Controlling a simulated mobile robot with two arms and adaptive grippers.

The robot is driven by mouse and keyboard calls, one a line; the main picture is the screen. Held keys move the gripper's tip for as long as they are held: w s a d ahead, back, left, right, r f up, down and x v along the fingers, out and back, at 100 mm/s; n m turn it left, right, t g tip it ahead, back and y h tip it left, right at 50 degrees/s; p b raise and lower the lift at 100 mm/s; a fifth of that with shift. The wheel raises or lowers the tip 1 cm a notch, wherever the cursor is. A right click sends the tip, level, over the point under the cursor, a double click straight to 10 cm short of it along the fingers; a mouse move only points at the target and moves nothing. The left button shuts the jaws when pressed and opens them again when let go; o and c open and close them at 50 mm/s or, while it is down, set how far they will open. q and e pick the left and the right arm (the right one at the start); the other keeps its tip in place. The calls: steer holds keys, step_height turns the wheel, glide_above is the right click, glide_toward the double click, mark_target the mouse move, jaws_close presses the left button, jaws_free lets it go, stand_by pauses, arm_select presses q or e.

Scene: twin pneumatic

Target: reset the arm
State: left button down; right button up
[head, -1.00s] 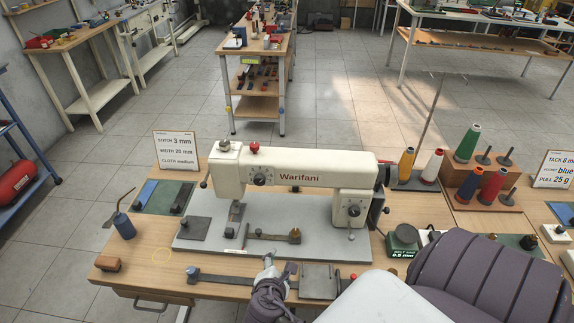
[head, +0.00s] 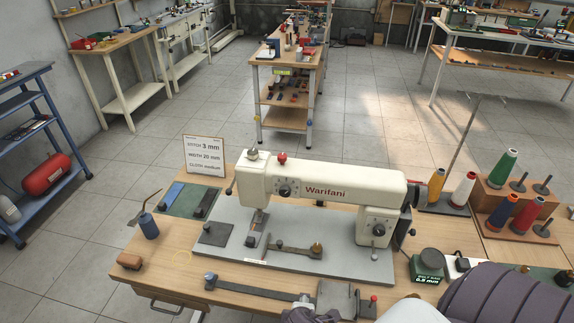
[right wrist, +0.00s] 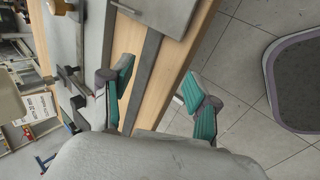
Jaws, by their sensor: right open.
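My right arm comes in at the lower right of the head view. My right gripper (head: 304,302) shows only partly there, at the bottom edge beside the long metal bar (head: 255,291). In the right wrist view my right gripper (right wrist: 158,84) is open and empty, with its two teal-padded fingers spread apart. It hangs around the table's front edge (right wrist: 187,55), with floor behind one finger. My left gripper is in neither view.
A white sewing machine (head: 325,188) stands on a grey plate (head: 345,258) on the wooden table. A grey metal block (head: 336,299) lies by the front edge. Thread cones (head: 503,167) stand at the right. A blue cart (head: 40,150) is at the left.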

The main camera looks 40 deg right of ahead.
steer(key=s+a+r+m+g+y, duration=0.1)
steer(key=s+a+r+m+y, duration=0.2)
steer(key=s+r+m, duration=0.15)
steer(key=s+a+r+m+y, duration=0.2)
steer(key=s+a+r+m, duration=0.15)
steer(key=r, duration=0.25)
step_height(320, 180, down, 30)
steer(key=s+d+g+b, duration=0.1)
steer(key=s+g+b, duration=0.1)
steer(key=b, duration=0.1)
steer(key=s+d+f+n+b, duration=0.1)
steer(key=s+d+f+b, duration=0.1)
steer(key=s+f, duration=1.4)
steer(key=shift+s+d+f+g, duration=0.15)
steer(key=shift+d+f+g, duration=0.25)
steer(key=shift+d, duration=0.1)
steer(key=shift+c, duration=0.4)
